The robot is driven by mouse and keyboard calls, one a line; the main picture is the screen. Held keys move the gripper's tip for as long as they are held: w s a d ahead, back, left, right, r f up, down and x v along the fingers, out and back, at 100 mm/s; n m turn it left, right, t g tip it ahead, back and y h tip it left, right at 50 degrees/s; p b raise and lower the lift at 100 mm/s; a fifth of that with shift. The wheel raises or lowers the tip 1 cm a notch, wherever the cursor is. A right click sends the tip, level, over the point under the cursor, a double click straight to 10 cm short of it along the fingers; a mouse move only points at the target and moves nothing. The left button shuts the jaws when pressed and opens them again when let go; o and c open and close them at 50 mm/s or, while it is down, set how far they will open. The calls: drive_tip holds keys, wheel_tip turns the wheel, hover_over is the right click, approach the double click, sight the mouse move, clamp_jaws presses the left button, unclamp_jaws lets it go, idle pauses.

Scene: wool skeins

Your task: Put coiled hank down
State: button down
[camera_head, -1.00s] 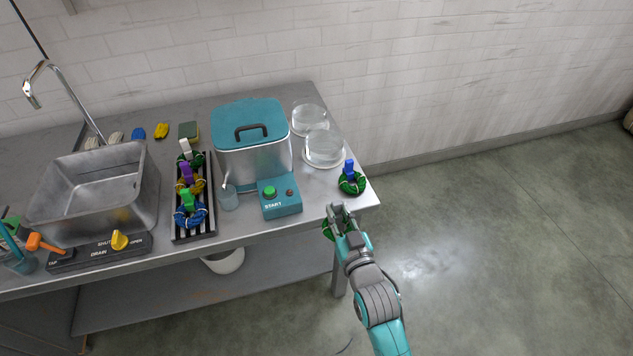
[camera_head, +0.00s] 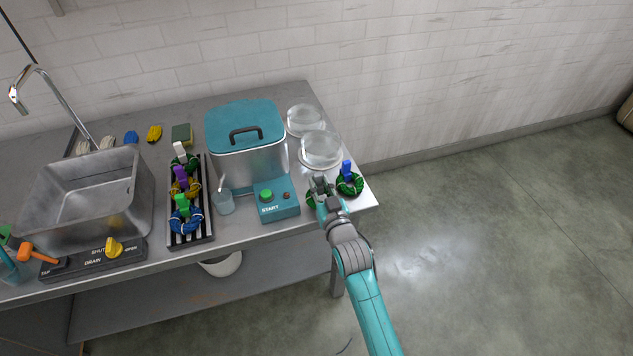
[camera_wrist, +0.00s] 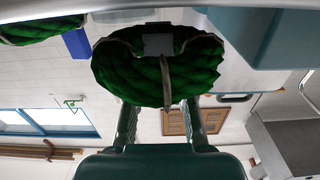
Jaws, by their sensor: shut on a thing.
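A green coiled hank (camera_wrist: 160,75) with a pale tie is gripped in front of the wrist camera. In the head view its green edge (camera_head: 311,201) shows beside my gripper (camera_head: 320,186), which is over the right end of the counter. My gripper is shut on this hank. It is between the teal control box and another green coiled hank (camera_head: 349,184) with a blue tag, which lies on the counter to the right. I cannot tell whether the held hank touches the counter, as my gripper hides part of it.
A teal-lidded steel vat (camera_head: 246,141) with a START box (camera_head: 277,200) stands left of my gripper. Clear round dishes (camera_head: 321,149) are behind it. A dark rack (camera_head: 190,228) of tagged hanks and a steel sink (camera_head: 92,200) are farther left. The counter's right edge is close.

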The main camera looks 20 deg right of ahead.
sight(317, 182)
drive_tip(key=w+f, duration=0.2)
drive_tip(key=shift+w, duration=0.35)
drive_tip(key=shift+w+f, duration=0.1)
drive_tip(key=shift+f, duration=0.1)
drive_tip(key=c, duration=1)
unclamp_jaws()
drive_tip(key=s, duration=1.2)
